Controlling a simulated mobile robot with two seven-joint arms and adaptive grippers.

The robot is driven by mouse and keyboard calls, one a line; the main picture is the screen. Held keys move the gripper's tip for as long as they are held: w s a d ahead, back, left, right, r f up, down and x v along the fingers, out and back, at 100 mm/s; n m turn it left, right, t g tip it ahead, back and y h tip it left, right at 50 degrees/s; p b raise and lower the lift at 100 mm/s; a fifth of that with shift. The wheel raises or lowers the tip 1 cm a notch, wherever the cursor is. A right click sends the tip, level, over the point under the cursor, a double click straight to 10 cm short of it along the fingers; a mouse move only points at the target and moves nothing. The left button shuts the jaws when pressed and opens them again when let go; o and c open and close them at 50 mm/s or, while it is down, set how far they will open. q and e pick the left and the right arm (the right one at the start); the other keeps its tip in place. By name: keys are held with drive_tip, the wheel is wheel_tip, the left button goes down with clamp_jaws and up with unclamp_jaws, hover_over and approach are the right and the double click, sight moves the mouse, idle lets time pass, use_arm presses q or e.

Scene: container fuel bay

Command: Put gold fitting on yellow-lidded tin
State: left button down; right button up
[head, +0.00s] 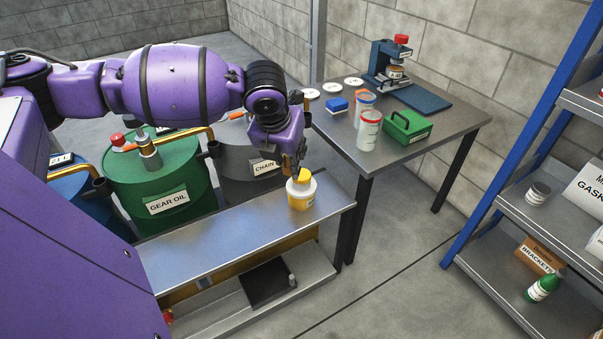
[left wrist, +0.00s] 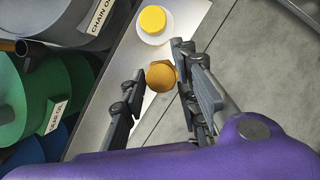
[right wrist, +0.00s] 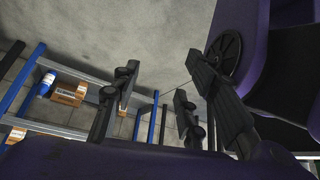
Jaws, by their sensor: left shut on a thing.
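The yellow-lidded tin (head: 300,196), white with a yellow lid, stands upright near the right end of the metal bench. It also shows at the top of the left wrist view (left wrist: 152,19). My left gripper (head: 293,166) is beside and slightly above the tin in the head view. In the left wrist view its fingers (left wrist: 156,88) are shut on the gold fitting (left wrist: 161,75), which has a hexagonal outline. The fitting is below the tin in that picture, apart from its lid. My right gripper (right wrist: 157,92) is open and empty in the right wrist view.
The bench (head: 225,247) is otherwise bare. Behind it stand a green gear oil drum (head: 150,172) and a dark chain oil drum (head: 235,165). A table (head: 345,140) with jars, a green box and a press is at the back right. Shelves (head: 510,225) stand right.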

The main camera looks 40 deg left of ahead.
use_arm(q)
drive_tip(key=w+a+f+b, duration=0.1)
drive_tip(key=w+f, duration=0.1)
drive_tip(key=w, duration=0.1)
drive_tip(key=w+a+f+b, duration=0.1)
drive_tip(key=w+f, duration=0.2)
drive_tip(key=w+a+f+b, duration=0.1)
drive_tip(key=w+a+f, duration=0.1)
drive_tip(key=w, duration=0.1)
drive_tip(key=shift+w+f, duration=0.1)
drive_tip(key=shift+f, duration=0.25)
drive_tip(key=shift+w+a+f+b, duration=0.15)
drive_tip(key=shift+w+f+b, duration=0.15)
drive_tip(key=shift+w+b, duration=0.05)
drive_tip(key=shift+w+a+f, duration=0.1)
drive_tip(key=shift+w+f, duration=0.05)
drive_tip(key=shift+f, duration=0.1)
wheel_tip(320, 180, down, 4)
drive_tip(key=shift+w+r+b, duration=0.1)
drive_tip(key=shift+r+b, duration=0.1)
drive_tip(key=shift+b, duration=0.65)
drive_tip(key=shift+r, duration=0.1)
drive_tip(key=c, duration=1.4)
unclamp_jaws()
drive_tip(key=shift+o, duration=0.2)
